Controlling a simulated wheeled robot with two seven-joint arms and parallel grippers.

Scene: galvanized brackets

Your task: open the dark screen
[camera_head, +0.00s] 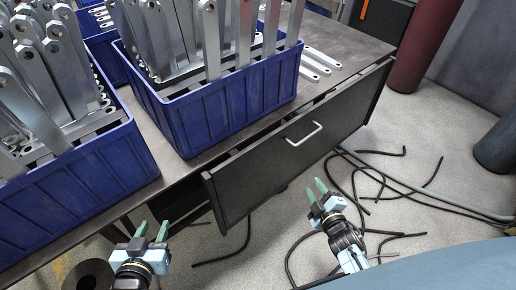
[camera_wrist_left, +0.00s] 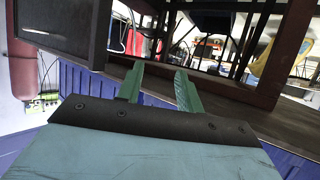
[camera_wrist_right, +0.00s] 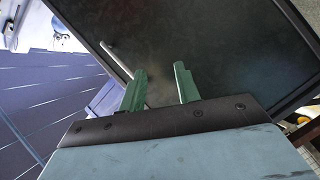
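The dark screen (camera_head: 255,172) is a dark flat panel with a pale bar handle (camera_head: 303,134), set along the front of the workbench. A narrow gap shows between its top edge and the bench top. The panel fills much of the right wrist view (camera_wrist_right: 220,50), with its handle (camera_wrist_right: 116,60) left of the fingers. My right gripper (camera_head: 318,188) is open and empty, below and in front of the panel, apart from the handle. My left gripper (camera_head: 151,232) is open and empty, left of the panel near the bench front; its green fingers also show apart in the left wrist view (camera_wrist_left: 160,88).
Blue crates (camera_head: 235,108) full of galvanized brackets stand on the workbench (camera_head: 205,160), with a few flat brackets (camera_head: 318,62) beside them. Black cables (camera_head: 385,180) lie on the floor at right. A dark red cylinder (camera_head: 422,45) stands behind.

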